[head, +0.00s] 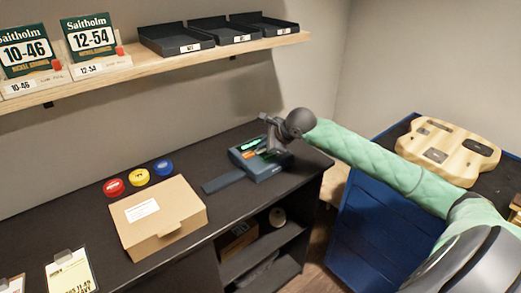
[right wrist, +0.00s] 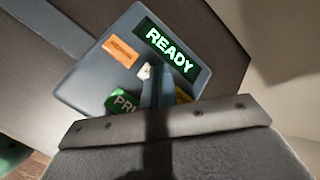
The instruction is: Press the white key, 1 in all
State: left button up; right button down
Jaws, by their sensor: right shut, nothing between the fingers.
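The white key (right wrist: 144,71) is a small pale block on the face of a dark blue-grey device (right wrist: 85,88). In the right wrist view it sits below the lit display (right wrist: 172,50), which reads READY. My right gripper (right wrist: 157,78) is shut and empty, pointing down at the device. Its tips overlap the white key's right edge in this view; I cannot tell whether they touch it. In the head view my right gripper (head: 268,143) covers part of the device (head: 262,171), and the white key cannot be made out. My left gripper is not in view.
An orange key (right wrist: 121,52), a green key (right wrist: 122,101) and a partly hidden yellow key (right wrist: 183,96) surround the white one. A cardboard box (head: 158,218) and coloured round discs (head: 138,177) lie left on the dark bench. A shelf (head: 150,66) runs above. A guitar body (head: 447,147) lies right.

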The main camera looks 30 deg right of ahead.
aim_at(263, 152)
jog(key=shift+r, duration=0.8)
notch_tip(263, 152, up, 5)
dwell(0.9)
dwell(0.6)
